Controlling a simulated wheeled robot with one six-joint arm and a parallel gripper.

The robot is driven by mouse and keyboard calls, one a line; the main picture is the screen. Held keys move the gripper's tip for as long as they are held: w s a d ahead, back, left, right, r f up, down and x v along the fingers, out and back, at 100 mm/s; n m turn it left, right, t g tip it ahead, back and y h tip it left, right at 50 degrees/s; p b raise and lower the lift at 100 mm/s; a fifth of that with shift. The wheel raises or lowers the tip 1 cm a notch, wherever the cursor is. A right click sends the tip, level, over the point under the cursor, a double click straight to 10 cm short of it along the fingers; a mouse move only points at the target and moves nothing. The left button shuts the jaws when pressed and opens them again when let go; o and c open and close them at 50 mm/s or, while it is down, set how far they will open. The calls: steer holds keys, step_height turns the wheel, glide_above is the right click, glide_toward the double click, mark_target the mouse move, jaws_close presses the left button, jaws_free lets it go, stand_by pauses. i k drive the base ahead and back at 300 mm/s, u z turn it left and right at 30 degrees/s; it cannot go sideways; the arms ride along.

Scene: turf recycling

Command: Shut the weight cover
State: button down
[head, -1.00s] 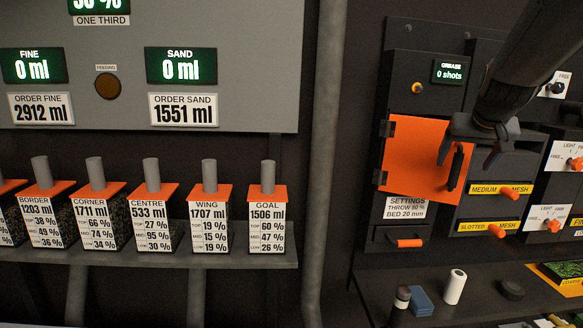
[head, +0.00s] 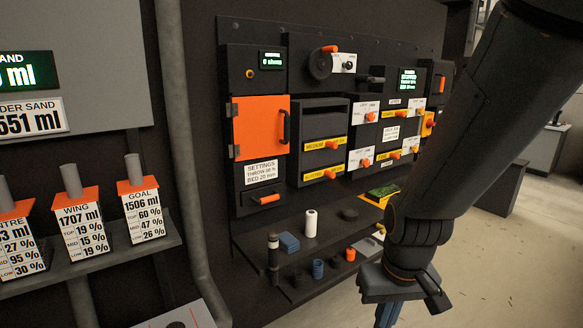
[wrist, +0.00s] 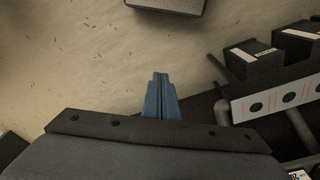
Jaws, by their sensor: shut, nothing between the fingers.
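An orange hinged cover (head: 261,126) is on the black wall panel in the head view, with hinges at its left and a dark handle (head: 285,127) at its right. It carries no readable name, so I cannot tell for certain that it is the weight cover. It looks nearly flush with its housing; a small gap cannot be ruled out. My gripper (head: 388,314) is low at the right, well away from the cover. In the wrist view its blue fingers (wrist: 160,97) are together and empty, pointing over the floor.
A settings label (head: 261,172) and an orange-handled drawer (head: 264,200) are below the cover. A shelf holds a white roll (head: 310,222), a blue block (head: 289,242) and small items. Open floor (head: 490,270) is at right.

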mark_target(261, 125)
steer(key=z, duration=0.3)
steer(key=i, duration=1.05)
steer(key=u, duration=0.2)
